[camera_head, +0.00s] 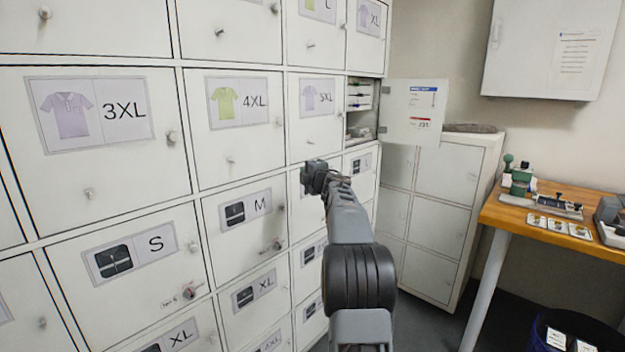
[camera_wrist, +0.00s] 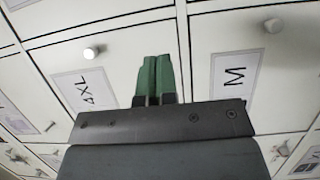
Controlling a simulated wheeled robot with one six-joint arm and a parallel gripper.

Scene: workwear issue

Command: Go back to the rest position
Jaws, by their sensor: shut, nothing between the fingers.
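My gripper (camera_head: 318,172) is stretched out in front of the white locker wall (camera_head: 75,190), near the doors labelled 5XL and M. In the wrist view its two green fingers (camera_wrist: 154,78) lie together, shut with nothing between them. That view shows the 4XL label (camera_wrist: 86,90) to the left of the fingers and the M label (camera_wrist: 234,78) to the right. In the head view the fingertips are hidden behind the gripper body. My arm reaches up from the bottom of the head view.
A small locker door (camera_head: 414,112) stands open right of my gripper, showing a compartment with shelves (camera_head: 359,95). A lower white cabinet (camera_head: 436,222) stands behind. A wooden table (camera_head: 550,232) with cards and tools is at the right, a dark bin (camera_head: 575,330) below it.

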